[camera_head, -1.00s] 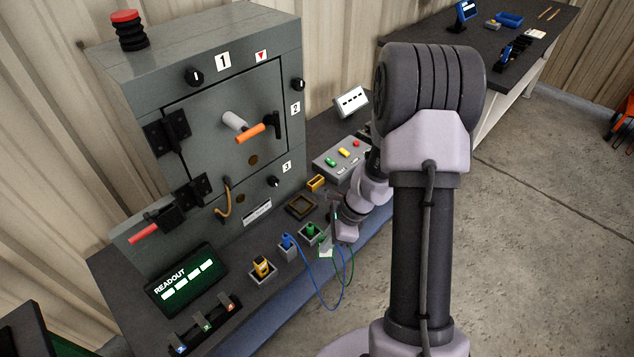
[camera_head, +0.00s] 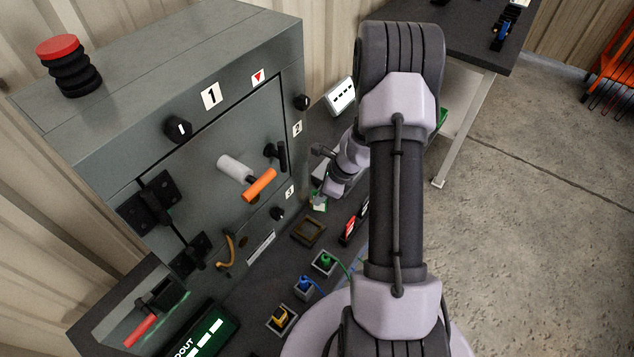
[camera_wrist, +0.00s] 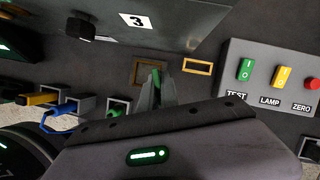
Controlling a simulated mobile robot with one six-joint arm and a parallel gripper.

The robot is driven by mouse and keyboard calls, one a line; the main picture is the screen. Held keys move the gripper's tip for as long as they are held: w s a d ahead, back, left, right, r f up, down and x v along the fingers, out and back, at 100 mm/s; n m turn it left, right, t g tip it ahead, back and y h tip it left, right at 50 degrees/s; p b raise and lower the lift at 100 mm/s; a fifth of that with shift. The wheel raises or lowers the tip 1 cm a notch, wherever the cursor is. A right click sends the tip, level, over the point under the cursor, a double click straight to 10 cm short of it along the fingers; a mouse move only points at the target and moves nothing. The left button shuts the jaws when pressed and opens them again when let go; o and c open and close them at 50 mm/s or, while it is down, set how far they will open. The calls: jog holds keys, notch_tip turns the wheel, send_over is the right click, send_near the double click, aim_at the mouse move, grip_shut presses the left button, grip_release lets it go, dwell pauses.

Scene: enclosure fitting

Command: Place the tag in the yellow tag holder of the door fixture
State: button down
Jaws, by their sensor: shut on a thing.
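My gripper (camera_wrist: 157,92) is shut on a narrow green thing (camera_wrist: 156,77) in the wrist view, seen almost edge-on, which appears to be the tag. In the head view a small white and green piece (camera_head: 319,206) shows at the lower end of my gripper. The yellow tag holder (camera_wrist: 198,66) is an empty-looking rectangular yellow frame to the right of my fingertips in the wrist view, apart from them in the picture. In the head view my arm and gripper seem to hide it. The grey door fixture (camera_head: 205,130) stands at left, its door closed.
A square brown frame (camera_head: 309,230) lies on the bench near my gripper. Sockets with green (camera_head: 325,259), blue (camera_head: 305,282) and yellow (camera_head: 281,315) plugs line the front. A button box (camera_wrist: 270,78) stands right in the wrist view. An orange handle (camera_head: 260,185) juts from the door.

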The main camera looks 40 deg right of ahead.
jog(key=w+d+f+b, duration=0.3)
jog(key=w+d+f, duration=0.1)
jog(key=w, duration=0.3)
jog(key=shift+d+f+b, duration=0.35)
jog(key=shift+d+f, duration=0.05)
jog(key=shift+f, duration=0.05)
jog(key=c, duration=1.6)
grip_release()
jog(key=p+v, duration=0.5)
jog(key=v, duration=0.7)
jog(key=shift+r, duration=0.25)
jog(key=shift+s, duration=0.1)
